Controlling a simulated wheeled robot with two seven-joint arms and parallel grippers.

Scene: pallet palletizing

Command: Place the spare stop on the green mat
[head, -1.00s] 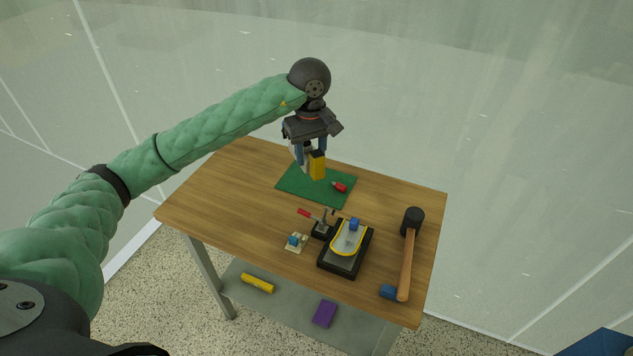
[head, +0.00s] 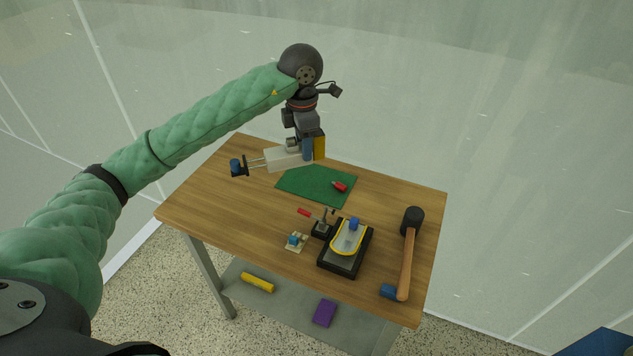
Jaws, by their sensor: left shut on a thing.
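My left gripper (head: 313,148) is shut on a pale block (head: 284,158) with two thin rods and a dark and blue end piece (head: 237,167) pointing left; I take it for the spare stop. It is held lying sideways above the table, near the far left side of the green mat (head: 306,186), apart from it. A yellow piece (head: 319,147) shows right beside the fingers; I cannot tell what it belongs to. The mat lies flat on the wooden table. My right gripper is not in view.
A red item (head: 339,187) lies on the mat's right side. Nearer stand a red-handled clamp (head: 321,228), a black-and-yellow fixture (head: 344,250) and a small beige piece with a blue block (head: 296,242). A mallet (head: 406,255) lies at right. The table's left part (head: 205,205) is clear.

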